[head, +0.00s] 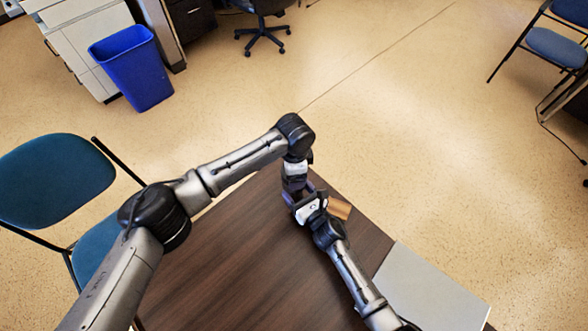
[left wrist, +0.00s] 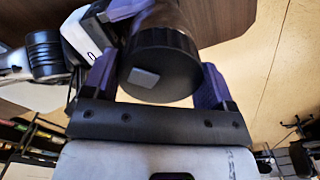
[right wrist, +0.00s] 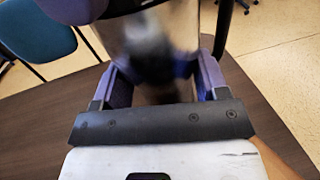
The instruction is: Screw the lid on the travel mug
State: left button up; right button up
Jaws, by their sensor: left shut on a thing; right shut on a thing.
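The round black lid (left wrist: 172,62) has a ridged rim and a small grey tab, and fills the space between the purple fingers of my left gripper (left wrist: 157,84). My left gripper is shut on it from above. The shiny metal travel mug (right wrist: 160,45) stands between the fingers of my right gripper (right wrist: 155,82), which is shut on its body from the side. The lid is at the mug's top, in line with it; I cannot tell whether its thread is engaged. In the head view the grippers meet over the table and mostly hide both things.
The dark wooden table (head: 225,265) is largely clear to the left. A tan object (head: 340,207) lies just right of the grippers, partly hidden. A light grey panel (head: 425,290) is at the table's right. A blue chair (head: 55,180) stands at left, a blue bin (head: 132,68) beyond.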

pick_arm(q)
jog(key=m, duration=0.4)
jog(key=shift+m, duration=0.4)
jog(key=o, duration=0.9)
jog(key=shift+o, duration=0.2)
notch_tip(320, 180, up, 12)
jog(key=shift+w, duration=0.1)
pick_arm(e)
jog(key=o, duration=1.8)
jog(key=shift+s+d, duration=0.35)
jog(key=shift+s, duration=0.1)
pick_arm(q)
jog(key=shift+r+p, duration=0.55)
pick_arm(e)
jog(key=v, duration=1.2)
jog(key=shift+s+d, duration=0.15)
jog(key=shift+s, duration=0.2)
